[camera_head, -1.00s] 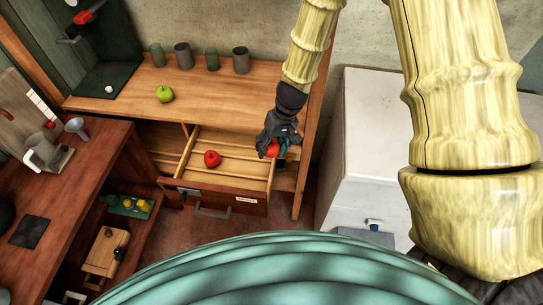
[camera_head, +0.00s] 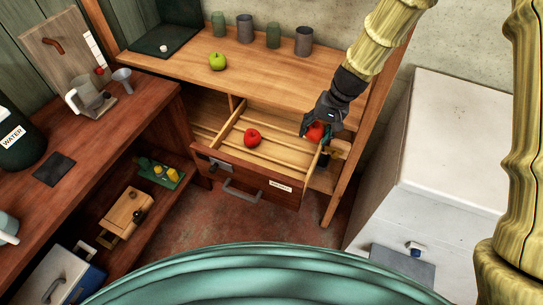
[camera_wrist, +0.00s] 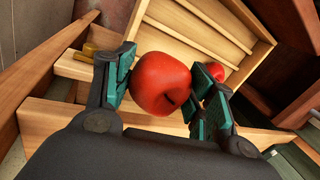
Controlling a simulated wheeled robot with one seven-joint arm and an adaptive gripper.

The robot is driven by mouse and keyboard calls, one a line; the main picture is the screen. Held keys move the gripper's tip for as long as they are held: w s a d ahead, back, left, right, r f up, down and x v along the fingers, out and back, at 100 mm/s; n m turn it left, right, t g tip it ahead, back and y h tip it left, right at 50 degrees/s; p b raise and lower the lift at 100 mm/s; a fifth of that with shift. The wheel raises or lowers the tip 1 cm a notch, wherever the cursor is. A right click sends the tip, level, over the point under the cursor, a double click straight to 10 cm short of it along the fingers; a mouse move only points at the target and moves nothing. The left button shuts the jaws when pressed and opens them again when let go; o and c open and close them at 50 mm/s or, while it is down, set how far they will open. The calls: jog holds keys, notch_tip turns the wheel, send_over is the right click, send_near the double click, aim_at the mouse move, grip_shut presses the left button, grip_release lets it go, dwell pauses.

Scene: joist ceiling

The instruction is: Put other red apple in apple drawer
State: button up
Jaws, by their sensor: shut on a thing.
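My gripper (camera_head: 313,132) is shut on a red apple (camera_head: 316,133), which shows large between the green finger pads in the wrist view (camera_wrist: 160,83). The held apple is at the right side of the open drawer (camera_head: 262,177), near its right wall. I cannot tell its exact height above the drawer. Another red apple (camera_head: 252,137) lies inside the drawer on the slatted floor; it shows partly behind the right finger in the wrist view (camera_wrist: 216,71). The drawer has a metal handle and a white label (camera_head: 281,186) whose text is too small to read.
A green apple (camera_head: 217,62) and several cups (camera_head: 273,36) stand on the wooden tabletop (camera_head: 180,75) above the drawer. A white cabinet (camera_head: 455,140) stands to the right. A brown counter (camera_head: 110,135) is at the left.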

jog(key=w+a+f+m+b, duration=0.1)
jog(key=w+a+f+b, duration=0.25)
jog(key=a+b, duration=0.45)
jog(key=shift+s+f+p, duration=0.15)
jog(key=shift+s+f, duration=0.05)
jog(key=shift+f, duration=2.4)
jog(key=shift+s+f+p, duration=0.15)
jog(key=shift+f, duration=2.4)
jog(key=shift+f, duration=0.15)
jog(key=o, duration=1.1)
jog(key=v, duration=1.2)
